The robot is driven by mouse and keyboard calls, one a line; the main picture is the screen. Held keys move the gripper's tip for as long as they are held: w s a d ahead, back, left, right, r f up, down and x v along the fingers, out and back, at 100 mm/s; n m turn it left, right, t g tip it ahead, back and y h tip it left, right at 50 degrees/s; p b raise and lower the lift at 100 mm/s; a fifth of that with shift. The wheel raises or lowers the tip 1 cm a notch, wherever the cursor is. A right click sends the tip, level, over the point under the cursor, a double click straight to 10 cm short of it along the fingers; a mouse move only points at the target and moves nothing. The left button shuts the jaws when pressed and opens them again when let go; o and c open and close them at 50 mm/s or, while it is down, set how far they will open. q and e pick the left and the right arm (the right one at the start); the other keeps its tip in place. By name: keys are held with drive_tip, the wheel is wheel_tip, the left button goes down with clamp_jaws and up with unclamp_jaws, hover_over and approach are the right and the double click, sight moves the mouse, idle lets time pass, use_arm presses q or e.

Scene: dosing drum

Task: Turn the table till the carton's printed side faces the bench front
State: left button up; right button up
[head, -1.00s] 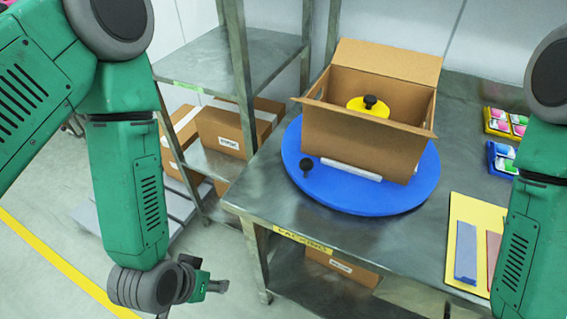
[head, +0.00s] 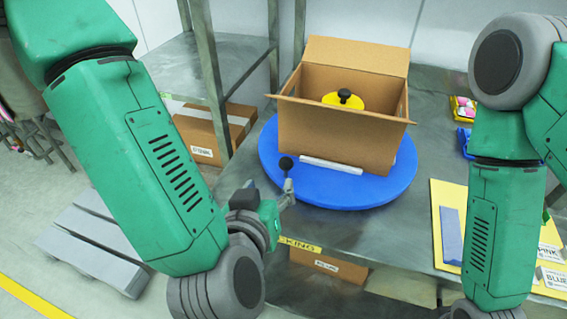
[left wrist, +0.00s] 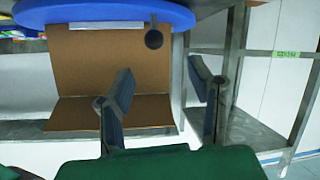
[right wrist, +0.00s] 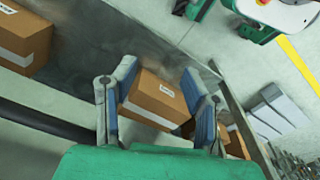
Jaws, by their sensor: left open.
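The blue round table (head: 390,188) lies on the metal bench and bears an open brown carton (head: 325,138). The carton wall towards the bench front looks plain, with no print visible; its far side is hidden. A black knob (head: 286,163) stands on the table's front-left rim. My left gripper (head: 288,190) is open just in front of this knob, and I cannot tell if they touch. In the left wrist view the knob (left wrist: 153,39) appears beyond the open fingers (left wrist: 160,70). My right gripper (right wrist: 160,72) is open and empty in the right wrist view.
A yellow disc (head: 333,99) with a black knob shows inside the carton. A yellow board (head: 440,195) with a blue-grey bar lies right on the bench. Coloured trays (head: 462,107) stand behind it. A metal shelf (head: 190,65) with cartons stands left.

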sight(290, 167)
use_arm(q)
drive_tip(key=x, duration=0.3)
drive_tip(key=d+x, duration=0.1)
drive_tip(key=x, duration=0.3)
drive_tip(key=d+b+x, duration=0.1)
drive_tip(key=x, duration=0.2)
drive_tip(key=shift+w+f, duration=0.25)
drive_tip(key=shift+w, duration=0.2)
drive_tip(key=shift+w+a+f, duration=0.1)
drive_tip(key=shift+w+a, duration=0.05)
drive_tip(key=shift+w, duration=0.05)
drive_tip(key=shift+w+a, duration=0.15)
drive_tip(key=shift+a, duration=0.45)
drive_tip(key=shift+d, duration=0.2)
drive_tip(key=c, duration=0.7)
drive_tip(key=shift+d, duration=0.35)
clamp_jaws()
